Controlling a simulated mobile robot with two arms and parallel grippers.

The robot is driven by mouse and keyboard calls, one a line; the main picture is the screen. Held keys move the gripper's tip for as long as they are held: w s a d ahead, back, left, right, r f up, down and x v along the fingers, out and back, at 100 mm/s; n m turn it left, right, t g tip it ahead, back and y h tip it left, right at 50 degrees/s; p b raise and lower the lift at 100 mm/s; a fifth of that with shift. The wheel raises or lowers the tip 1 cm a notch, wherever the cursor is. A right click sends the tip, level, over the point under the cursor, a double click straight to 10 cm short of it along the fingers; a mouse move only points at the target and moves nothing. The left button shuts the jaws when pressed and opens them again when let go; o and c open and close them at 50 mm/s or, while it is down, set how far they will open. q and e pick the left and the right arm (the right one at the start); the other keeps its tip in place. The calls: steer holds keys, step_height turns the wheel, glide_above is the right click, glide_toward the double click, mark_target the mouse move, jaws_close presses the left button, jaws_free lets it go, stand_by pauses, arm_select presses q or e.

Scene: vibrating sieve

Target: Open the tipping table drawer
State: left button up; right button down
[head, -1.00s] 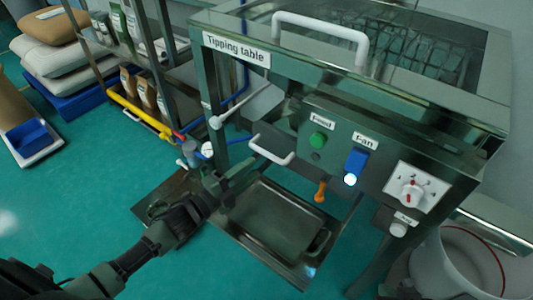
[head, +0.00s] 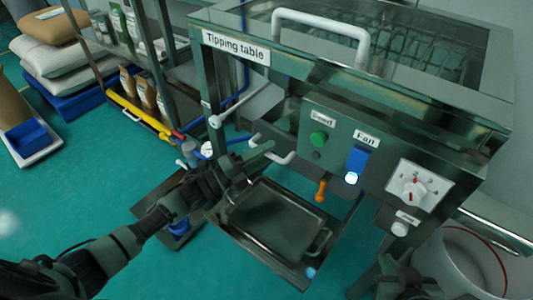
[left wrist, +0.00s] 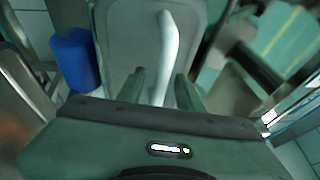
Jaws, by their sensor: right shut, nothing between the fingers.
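The tipping table (head: 330,75) stands at centre right in the head view, with a white label at its left corner. A pale handle (head: 285,158) sticks out below its left front part. My left gripper (head: 262,153) is at this handle and hides part of it. In the left wrist view a pale bar (left wrist: 168,45), apparently this handle, runs between the two spread fingers of my left gripper (left wrist: 160,92); contact cannot be told. The drawer itself cannot be made out clearly. My right gripper (head: 402,280) is shut and empty at the bottom right, partly cut off.
A grey metal tray (head: 275,220) lies low under the table. A control panel with a green button (head: 318,140), a blue switch (head: 357,161) and a dial (head: 414,188) is right of the handle. A white bucket (head: 460,260) stands at lower right.

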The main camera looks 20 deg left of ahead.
arm_select(q)
steer(key=shift+c, duration=0.4)
jaws_close()
stand_by(1.1)
